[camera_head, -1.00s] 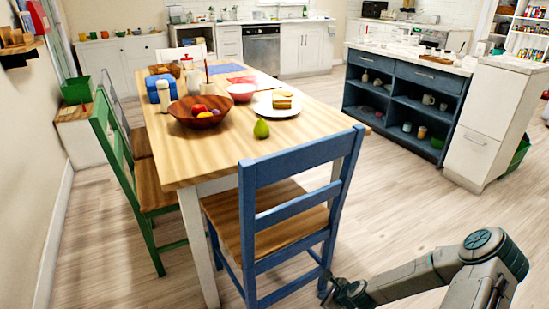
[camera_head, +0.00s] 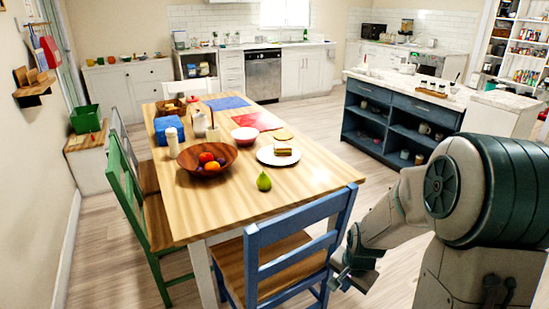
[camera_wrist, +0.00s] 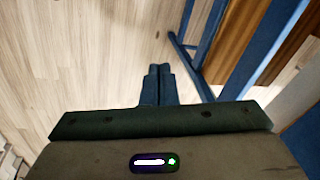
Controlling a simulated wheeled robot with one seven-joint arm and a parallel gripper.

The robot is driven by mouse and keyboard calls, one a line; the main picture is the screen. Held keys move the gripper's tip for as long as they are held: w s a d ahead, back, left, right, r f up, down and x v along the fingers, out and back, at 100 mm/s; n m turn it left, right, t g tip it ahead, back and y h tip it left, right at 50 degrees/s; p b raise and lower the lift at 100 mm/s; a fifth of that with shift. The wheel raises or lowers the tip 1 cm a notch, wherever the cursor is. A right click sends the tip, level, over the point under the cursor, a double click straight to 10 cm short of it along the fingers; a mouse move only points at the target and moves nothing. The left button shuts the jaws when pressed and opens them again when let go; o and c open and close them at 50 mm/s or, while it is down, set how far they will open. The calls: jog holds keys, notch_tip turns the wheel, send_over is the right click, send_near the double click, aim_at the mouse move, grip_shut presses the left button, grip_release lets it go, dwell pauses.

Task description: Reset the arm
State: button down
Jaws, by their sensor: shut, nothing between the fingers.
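My gripper (camera_wrist: 159,84) shows in the wrist view with its two fingers together and nothing between them. It points down over bare wooden floor. In the head view my gripper (camera_head: 340,280) is low at the right of the blue chair (camera_head: 300,235), close beside it. I cannot tell whether they touch. My arm is folded, its large rounded joint filling the lower right of the head view. The blue chair's legs and wooden seat also show at the upper right of the wrist view (camera_wrist: 190,75).
A wooden table (camera_head: 225,215) behind the blue chair bears a fruit bowl (camera_head: 206,170), a pear (camera_head: 264,181) and a plate (camera_head: 266,157). A green chair (camera_head: 130,195) stands at its left. A blue island (camera_head: 390,125) stands at the back right. Floor between table and island is clear.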

jog(key=s+a+r+n+p, duration=0.1)
jog(key=s+r+n+p, duration=0.3)
jog(key=r, duration=1)
jog(key=s+a+r+n+p, duration=0.2)
jog(key=s+r+n+p, duration=0.2)
jog(key=s+r+p, duration=0.3)
jog(key=s+r, duration=0.4)
jog(key=r, duration=0.4)
jog(key=shift+s+a, duration=0.2)
jog(key=shift+s, duration=0.05)
